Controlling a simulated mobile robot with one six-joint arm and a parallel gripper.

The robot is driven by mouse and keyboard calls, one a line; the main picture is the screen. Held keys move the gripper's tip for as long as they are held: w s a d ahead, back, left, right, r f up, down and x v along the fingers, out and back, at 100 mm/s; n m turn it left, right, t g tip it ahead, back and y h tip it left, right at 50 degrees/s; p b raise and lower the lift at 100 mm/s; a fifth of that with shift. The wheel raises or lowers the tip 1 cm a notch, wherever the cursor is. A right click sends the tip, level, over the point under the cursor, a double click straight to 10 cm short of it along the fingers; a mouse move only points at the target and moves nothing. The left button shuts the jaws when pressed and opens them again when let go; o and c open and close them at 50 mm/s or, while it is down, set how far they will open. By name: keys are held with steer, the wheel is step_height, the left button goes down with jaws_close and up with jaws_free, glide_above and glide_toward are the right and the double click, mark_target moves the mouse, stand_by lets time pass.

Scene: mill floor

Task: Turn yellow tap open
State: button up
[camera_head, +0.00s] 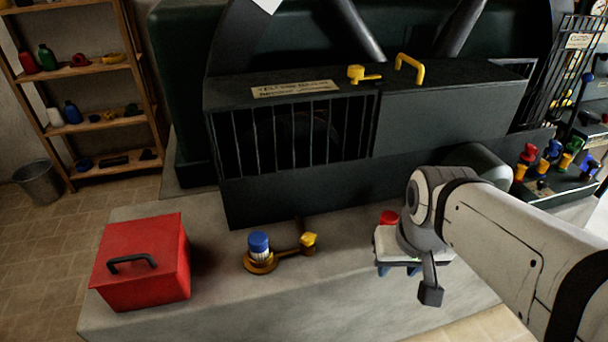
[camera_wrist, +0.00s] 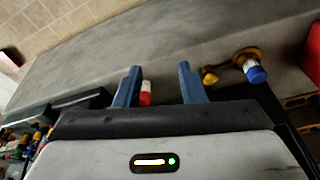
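A small yellow tap-like piece (camera_head: 308,240) sits at the right end of a brass fitting (camera_head: 262,266) on the grey ledge. A blue-capped white cylinder (camera_head: 259,246) stands on the fitting's left end. In the wrist view the yellow piece (camera_wrist: 209,76) and blue cap (camera_wrist: 256,73) lie to the right of my fingers. Another yellow lever-like piece (camera_head: 358,74) is on top of the dark housing; I cannot tell which is the tap meant. My gripper (camera_wrist: 157,72) is open and empty, its blue fingers apart; in the head view (camera_head: 399,268) it is right of the fitting.
A red-topped object (camera_head: 389,217), red and white in the wrist view (camera_wrist: 146,93), is near my gripper. A red toolbox (camera_head: 143,262) stands left on the ledge. The barred dark housing (camera_head: 290,140) rises behind, with a yellow handle (camera_head: 410,66) on top. Coloured knobs (camera_head: 552,150) are right.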

steer(key=shift+o, duration=2.2)
steer(key=shift+m+g, duration=0.3)
steer(key=shift+m, duration=0.1)
steer(key=w, duration=0.3)
steer(key=w+p, duration=0.1)
steer(key=w, duration=0.1)
steer(key=shift+a+r, duration=0.25)
steer(key=shift+a, duration=0.05)
steer(key=m+g+p, duration=0.2)
steer(key=m+p, duration=0.1)
steer(key=m, duration=0.2)
glide_above(308, 237)
step_height(308, 237, down, 15)
steer(key=shift+s+d+r, duration=0.1)
steer(key=shift+s, duration=0.05)
steer(key=shift+f, duration=0.35)
step_height(308, 237, down, 8)
steer(key=shift+r+p, duration=0.2)
steer(key=shift+p, duration=0.15)
steer(key=shift+c, duration=0.5)
